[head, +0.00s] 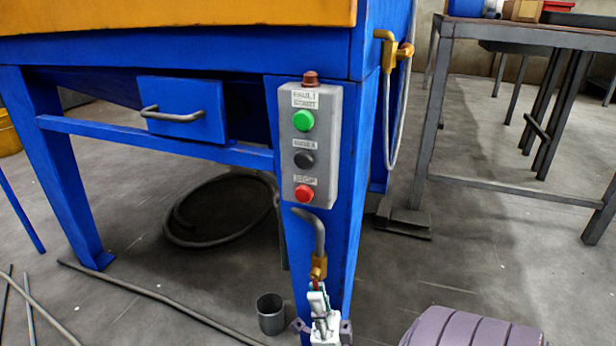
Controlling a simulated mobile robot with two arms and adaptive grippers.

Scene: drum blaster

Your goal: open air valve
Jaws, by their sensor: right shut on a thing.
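The air valve (320,304) is at the lower front of the blue machine leg, below a brass fitting (319,268) and a bent grey pipe (313,232). It looks whitish, with small red and green parts at its top. My right gripper (323,329) is at the bottom edge of the head view, with a purplish grey finger on either side of the valve's pale lower part. It is shut on the valve. The picture cuts off the lower part of the gripper, and the valve's handle position is hard to tell. My left gripper is not in view.
A grey control box (327,147) with green, black and red buttons is mounted above the valve. A grey cup (271,314) stands on the floor just left of it. A coiled hose (174,222) and long rods (160,297) lie at left. A metal table (530,32) stands at right.

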